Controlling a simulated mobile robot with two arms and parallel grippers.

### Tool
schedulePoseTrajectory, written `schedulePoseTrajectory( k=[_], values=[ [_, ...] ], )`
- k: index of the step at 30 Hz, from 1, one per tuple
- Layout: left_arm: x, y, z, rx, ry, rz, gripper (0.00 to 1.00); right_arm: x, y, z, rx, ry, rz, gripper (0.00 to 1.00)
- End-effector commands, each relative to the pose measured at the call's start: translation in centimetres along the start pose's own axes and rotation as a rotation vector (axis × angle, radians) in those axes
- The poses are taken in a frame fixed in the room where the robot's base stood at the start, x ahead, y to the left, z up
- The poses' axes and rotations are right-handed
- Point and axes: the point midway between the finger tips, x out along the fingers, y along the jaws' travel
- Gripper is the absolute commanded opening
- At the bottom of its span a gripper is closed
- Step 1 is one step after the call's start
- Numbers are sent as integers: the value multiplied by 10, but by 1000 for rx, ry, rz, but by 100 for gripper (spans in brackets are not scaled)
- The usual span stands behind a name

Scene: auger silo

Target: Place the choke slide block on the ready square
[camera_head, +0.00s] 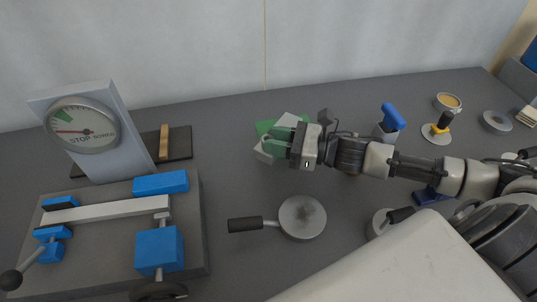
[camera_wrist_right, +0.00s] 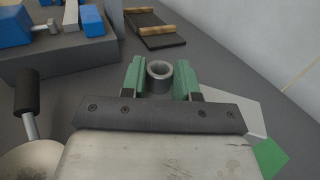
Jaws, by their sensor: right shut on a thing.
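My right gripper (camera_head: 276,142) reaches in from the right, low over a pale plate-like patch (camera_head: 264,157) and a green patch (camera_head: 264,126). In the wrist view its green-padded jaws (camera_wrist_right: 160,78) close on a grey hollow round piece (camera_wrist_right: 159,72). Whether this piece belongs to the choke slide block cannot be told. The jaws hide most of it in the head view. The green patch, perhaps the ready square, shows in the wrist view (camera_wrist_right: 271,158), partly covered by the pale patch (camera_wrist_right: 252,117). My left gripper is not in view.
A grey machine bed (camera_head: 100,258) with blue blocks stands at left, before a stop-window gauge (camera_head: 82,127). A dark tray (camera_head: 180,144) lies behind. A round pan-like disc (camera_head: 302,217) with a black handle lies in front. A blue-handled tool (camera_head: 392,117) stands right.

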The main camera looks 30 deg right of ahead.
Motion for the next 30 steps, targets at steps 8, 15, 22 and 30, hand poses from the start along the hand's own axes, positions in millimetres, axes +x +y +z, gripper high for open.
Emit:
schedulePoseTrajectory(
  k=[8, 15, 22, 30],
  values=[
    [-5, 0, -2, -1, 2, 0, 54, 16, 12, -14, -1, -2, -2, 0],
    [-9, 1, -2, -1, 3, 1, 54, 16, 12, -46, -1, -2, -1, 0],
    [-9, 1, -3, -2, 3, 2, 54, 15, 12, -51, -3, -3, -1, 0],
    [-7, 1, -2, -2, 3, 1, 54, 15, 12, -54, 0, 1, -2, 42]
  ],
)
